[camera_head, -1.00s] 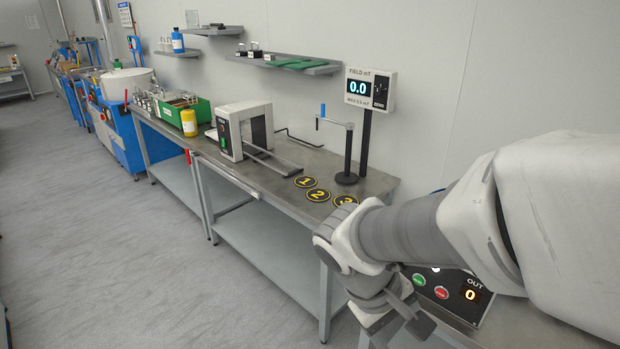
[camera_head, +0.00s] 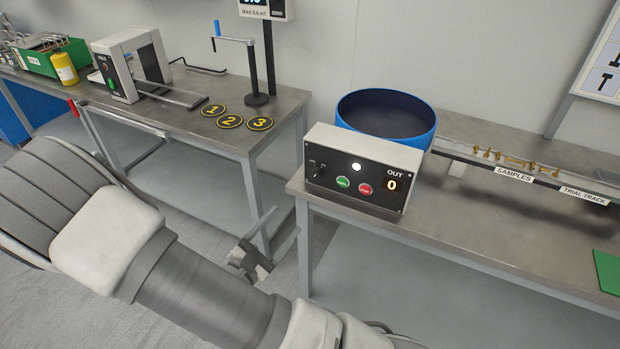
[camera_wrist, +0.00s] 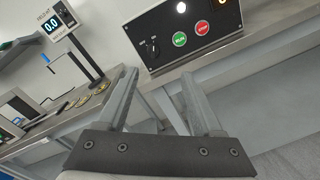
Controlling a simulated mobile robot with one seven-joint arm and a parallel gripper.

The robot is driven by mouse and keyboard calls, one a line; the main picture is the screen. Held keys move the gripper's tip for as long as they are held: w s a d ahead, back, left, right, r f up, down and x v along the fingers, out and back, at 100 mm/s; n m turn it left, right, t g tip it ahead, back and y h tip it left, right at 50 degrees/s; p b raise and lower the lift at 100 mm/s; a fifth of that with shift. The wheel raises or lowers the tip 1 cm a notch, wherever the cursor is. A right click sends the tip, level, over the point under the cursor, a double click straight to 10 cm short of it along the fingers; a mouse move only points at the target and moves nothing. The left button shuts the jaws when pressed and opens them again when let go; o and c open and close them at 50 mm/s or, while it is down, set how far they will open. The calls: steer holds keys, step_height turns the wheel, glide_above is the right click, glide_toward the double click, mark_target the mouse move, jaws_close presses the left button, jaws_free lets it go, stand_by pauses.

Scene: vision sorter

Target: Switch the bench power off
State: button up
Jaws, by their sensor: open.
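A control box (camera_head: 362,150) with a white housing and black front stands on the near left corner of the right bench. Its front has a small black knob (camera_head: 316,170) at the left, a lit white lamp (camera_head: 356,167), a green button (camera_head: 343,182), a red button (camera_head: 365,188) and an OUT display (camera_head: 391,185) reading 0. My gripper (camera_head: 284,222) is open and empty, low and left of the box. In the wrist view, the knob (camera_wrist: 153,46), green button (camera_wrist: 180,39) and red button (camera_wrist: 202,28) lie beyond the open fingers (camera_wrist: 158,73). The button labels are too small to read surely.
A blue round bowl (camera_head: 386,113) stands close behind the box. A track (camera_head: 530,170) with small brass parts runs to the right. A floor gap separates the benches.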

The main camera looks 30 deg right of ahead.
mark_target(314, 177)
steer(key=shift+n+t, duration=0.4)
steer(key=shift+n, duration=0.1)
steer(key=x, duration=1.1)
steer(key=w+f+x, duration=0.1)
steer(key=x, duration=0.5)
steer(key=shift+a+f, duration=0.1)
steer(key=shift+a, duration=0.2)
jaws_close()
